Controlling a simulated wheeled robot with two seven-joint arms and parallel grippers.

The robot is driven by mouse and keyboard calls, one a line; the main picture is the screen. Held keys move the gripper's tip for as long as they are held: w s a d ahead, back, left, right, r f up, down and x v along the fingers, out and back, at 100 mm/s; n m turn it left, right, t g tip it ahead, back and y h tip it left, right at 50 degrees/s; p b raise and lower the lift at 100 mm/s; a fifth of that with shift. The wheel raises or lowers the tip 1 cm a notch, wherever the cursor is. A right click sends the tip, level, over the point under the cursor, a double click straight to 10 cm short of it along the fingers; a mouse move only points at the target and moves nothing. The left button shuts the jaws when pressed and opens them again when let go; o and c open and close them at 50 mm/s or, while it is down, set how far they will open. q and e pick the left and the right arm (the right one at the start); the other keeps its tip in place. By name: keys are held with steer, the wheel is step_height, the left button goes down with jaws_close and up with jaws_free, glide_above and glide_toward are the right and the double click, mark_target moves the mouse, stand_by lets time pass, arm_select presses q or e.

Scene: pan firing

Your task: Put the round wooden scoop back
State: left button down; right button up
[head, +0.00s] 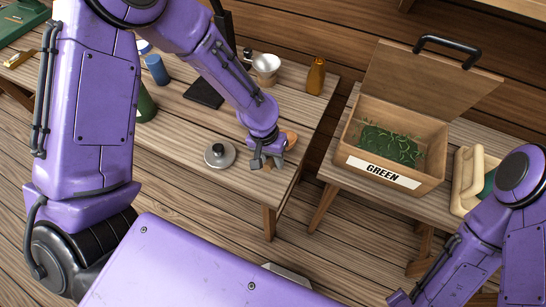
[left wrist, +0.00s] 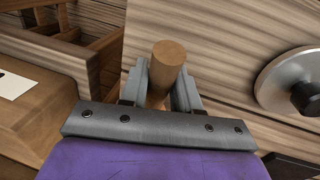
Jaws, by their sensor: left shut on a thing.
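The round wooden scoop (head: 291,140) is at the right end of the left table in the head view, mostly hidden behind my left gripper (head: 264,161). My left gripper is shut on it. In the left wrist view the scoop's round wooden handle (left wrist: 168,56) stands up between the two fingers of my left gripper (left wrist: 164,88). I cannot tell whether the scoop touches the tabletop.
A metal lid with a dark knob (head: 219,154) lies left of the gripper. A box labelled GREEN (head: 395,178) stands open on the right table (head: 345,172), across a gap.

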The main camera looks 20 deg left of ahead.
arm_select(q)
steer(key=shift+f, duration=0.4)
steer(key=shift+f, duration=0.15)
steer(key=c, duration=0.8)
jaws_free()
step_height(320, 180, up, 12)
steer(key=a+b, duration=0.1)
steer(key=a, duration=0.1)
steer(key=shift+s+a, duration=0.1)
